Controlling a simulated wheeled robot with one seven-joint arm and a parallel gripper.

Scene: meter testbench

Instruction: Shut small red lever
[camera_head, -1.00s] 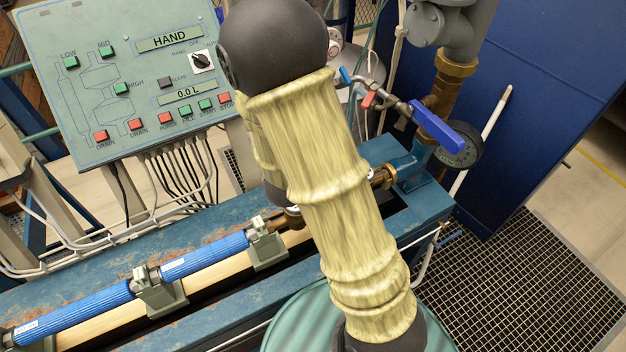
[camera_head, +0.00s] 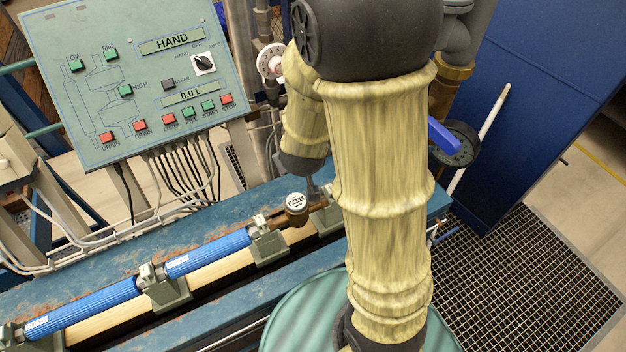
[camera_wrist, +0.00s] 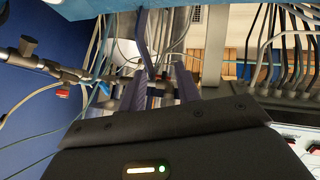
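My gripper (camera_wrist: 161,84) shows in the wrist view with its two dark purple fingers spread apart. A thin dark blue bar (camera_wrist: 146,42) and some metal piping lie in line with the gap between them; I cannot tell whether anything touches. A smaller red part (camera_wrist: 62,93) shows below that pipe. In the head view my arm hides the small red lever and my gripper.
A larger blue lever (camera_head: 443,137) stands beside a round dark gauge (camera_head: 456,146). The control panel (camera_head: 130,75) is at the upper left. A brass meter (camera_head: 297,205) and blue tubes (camera_head: 80,312) lie along the bench (camera_head: 40,270). Cables and pipes crowd the wrist view.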

